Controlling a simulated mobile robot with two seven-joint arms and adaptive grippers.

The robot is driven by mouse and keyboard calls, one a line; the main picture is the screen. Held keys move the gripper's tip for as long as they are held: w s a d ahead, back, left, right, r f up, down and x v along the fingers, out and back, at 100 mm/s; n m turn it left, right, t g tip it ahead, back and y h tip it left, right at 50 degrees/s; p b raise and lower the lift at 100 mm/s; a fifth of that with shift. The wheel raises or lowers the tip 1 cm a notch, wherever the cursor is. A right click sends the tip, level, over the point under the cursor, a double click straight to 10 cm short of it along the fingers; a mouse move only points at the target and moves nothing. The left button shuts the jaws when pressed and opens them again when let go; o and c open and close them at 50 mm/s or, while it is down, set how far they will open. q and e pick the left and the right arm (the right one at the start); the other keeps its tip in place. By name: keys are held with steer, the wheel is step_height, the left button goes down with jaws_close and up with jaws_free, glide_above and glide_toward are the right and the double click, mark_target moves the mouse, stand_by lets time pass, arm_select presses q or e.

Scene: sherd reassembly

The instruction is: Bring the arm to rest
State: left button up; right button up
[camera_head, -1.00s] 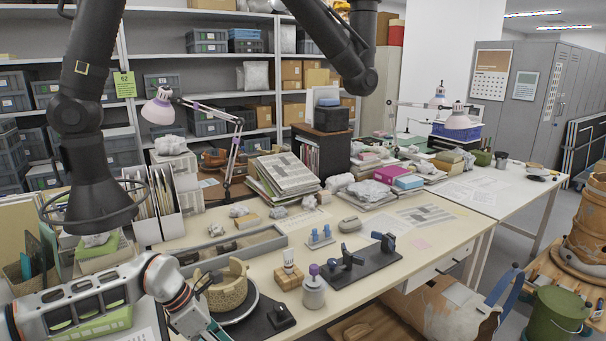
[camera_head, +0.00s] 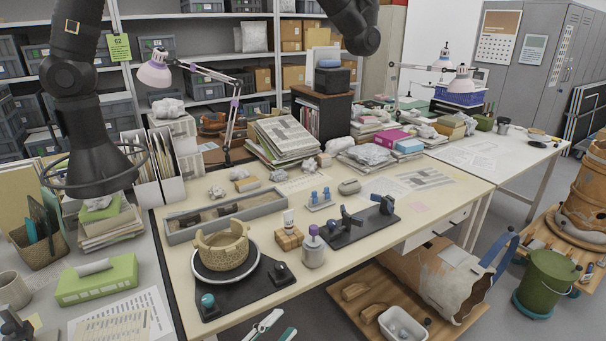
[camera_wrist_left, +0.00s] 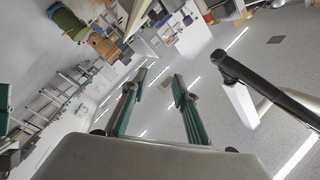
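My left gripper (camera_head: 272,328) shows at the bottom edge of the head view, in front of the table's near edge. Its two fingers also show in the left wrist view (camera_wrist_left: 158,80), spread apart with nothing between them. A tan, partly rebuilt pot with a jagged rim (camera_head: 222,249) stands on a round turntable (camera_head: 225,278) on a black base. The gripper is below and to the right of the pot, apart from it. Most of my left arm is outside the head view. My right gripper is in neither view.
A long grey tray (camera_head: 226,216), a purple-capped bottle (camera_head: 313,248) and a black stand (camera_head: 360,222) occupy the table (camera_head: 330,262). A dark jointed fixture with a ring (camera_head: 92,170) hangs at left. A wooden board with a white tub (camera_head: 401,324) lies low in front.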

arm_select(q)
steer(key=s+a+f+n+g+y, duration=0.2)
steer(key=s+a+f+n+y, duration=0.2)
steer(key=f, duration=0.5)
steer(key=s+a+f+n+g+y, duration=0.2)
steer(key=s+a+f+n+y, duration=0.2)
steer(key=s+a+f+n, duration=0.5)
steer(key=shift+s+a+f, duration=0.35)
steer(key=shift+s+a, duration=0.55)
